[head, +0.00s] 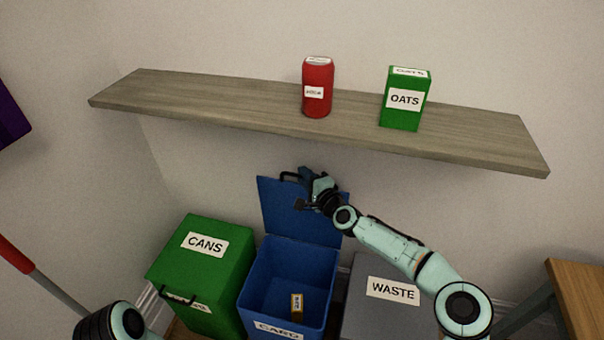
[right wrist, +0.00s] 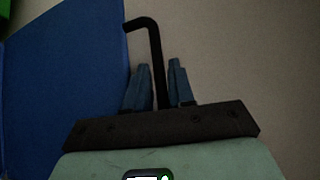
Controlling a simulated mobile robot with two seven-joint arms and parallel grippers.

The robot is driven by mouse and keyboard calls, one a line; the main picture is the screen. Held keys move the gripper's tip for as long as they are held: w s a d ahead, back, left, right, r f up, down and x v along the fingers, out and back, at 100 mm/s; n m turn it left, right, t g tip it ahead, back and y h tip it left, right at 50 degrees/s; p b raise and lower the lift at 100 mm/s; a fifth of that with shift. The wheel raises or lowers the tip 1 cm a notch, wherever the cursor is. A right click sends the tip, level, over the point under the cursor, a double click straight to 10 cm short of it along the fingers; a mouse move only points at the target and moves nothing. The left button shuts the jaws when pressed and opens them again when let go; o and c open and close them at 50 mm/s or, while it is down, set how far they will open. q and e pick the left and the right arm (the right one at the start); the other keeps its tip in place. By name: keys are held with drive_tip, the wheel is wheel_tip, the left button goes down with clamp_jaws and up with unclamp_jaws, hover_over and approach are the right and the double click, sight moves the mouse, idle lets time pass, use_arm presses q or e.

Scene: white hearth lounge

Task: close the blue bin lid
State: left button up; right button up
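The blue bin (head: 252,289) stands between two other bins. Its blue lid (head: 276,212) is raised upright at the back, and the lid also fills the left of the right wrist view (right wrist: 65,85). The lid's black handle (head: 291,177) is at its top edge, and the handle shows in the right wrist view (right wrist: 153,40) running down between my fingers. My right gripper (head: 306,178) is at the lid's top edge, its fingers closed in around the handle bar. Of my left arm, only a part shows at the bottom left; its gripper is out of view.
A green CANS bin (head: 192,268) stands left of the blue bin, a grey WASTE bin (head: 376,318) right. A small labelled box (head: 297,307) lies inside the blue bin. A wall shelf (head: 220,101) above carries a red can (head: 317,88) and a green OATS box (head: 404,112).

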drive_tip(key=shift+x, duration=1.1)
clamp_jaws()
